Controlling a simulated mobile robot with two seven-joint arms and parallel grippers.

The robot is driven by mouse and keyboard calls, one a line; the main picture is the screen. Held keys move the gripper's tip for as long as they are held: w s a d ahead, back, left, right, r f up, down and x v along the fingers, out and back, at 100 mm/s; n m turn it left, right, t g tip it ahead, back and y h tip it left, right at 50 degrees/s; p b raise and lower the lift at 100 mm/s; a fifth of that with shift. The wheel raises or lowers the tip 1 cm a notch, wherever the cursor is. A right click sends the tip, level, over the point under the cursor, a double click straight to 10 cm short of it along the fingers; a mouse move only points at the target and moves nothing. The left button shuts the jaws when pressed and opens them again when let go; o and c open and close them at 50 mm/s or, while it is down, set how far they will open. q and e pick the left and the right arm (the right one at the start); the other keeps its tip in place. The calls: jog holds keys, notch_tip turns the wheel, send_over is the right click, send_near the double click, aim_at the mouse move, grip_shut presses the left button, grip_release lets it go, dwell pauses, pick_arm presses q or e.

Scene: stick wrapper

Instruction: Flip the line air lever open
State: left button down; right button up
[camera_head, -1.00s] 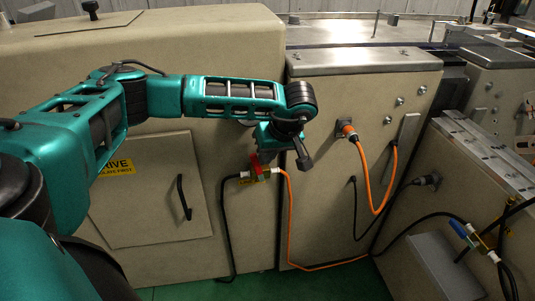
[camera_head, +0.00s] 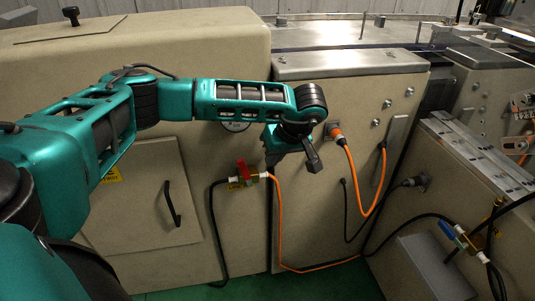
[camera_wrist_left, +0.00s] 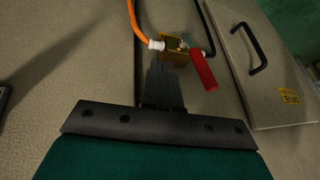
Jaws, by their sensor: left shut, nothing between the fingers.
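The line air valve has a brass body (camera_head: 250,180) with white end fittings and a red lever (camera_head: 243,171). It is on the beige machine's front, between a black hose and an orange hose. In the left wrist view the red lever (camera_wrist_left: 202,70) sticks out from the brass body (camera_wrist_left: 175,47), angled across it. My left gripper (camera_head: 271,168) is just right of the lever in the head view, its fingers shut and empty. My right gripper is not in view.
A panel door with a black handle (camera_head: 172,204) is left of the valve. Orange cables (camera_head: 364,190) and plugs are on the right-hand cabinet. Another valve with a blue lever (camera_head: 447,229) is at lower right. The green floor (camera_head: 190,293) shows below.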

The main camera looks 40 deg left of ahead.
pick_arm(q)
jog(key=p+v, duration=0.1)
jog(key=v, duration=0.9)
jog(key=shift+w+d+p, duration=0.3)
jog(key=shift+w+d, duration=0.1)
jog(key=shift+w, duration=0.1)
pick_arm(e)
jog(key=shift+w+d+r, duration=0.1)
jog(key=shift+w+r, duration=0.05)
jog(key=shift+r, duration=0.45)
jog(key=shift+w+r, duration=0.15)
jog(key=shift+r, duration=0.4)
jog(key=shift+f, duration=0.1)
pick_arm(q)
jog(key=shift+w+r+m+g+y+b, duration=0.15)
jog(key=shift+m+g+y+b, duration=0.15)
jog(key=shift+g, duration=0.2)
jog(key=shift+w+m+g+y+b, duration=0.2)
jog(key=shift+g+y, duration=0.1)
jog(key=shift+g, duration=0.2)
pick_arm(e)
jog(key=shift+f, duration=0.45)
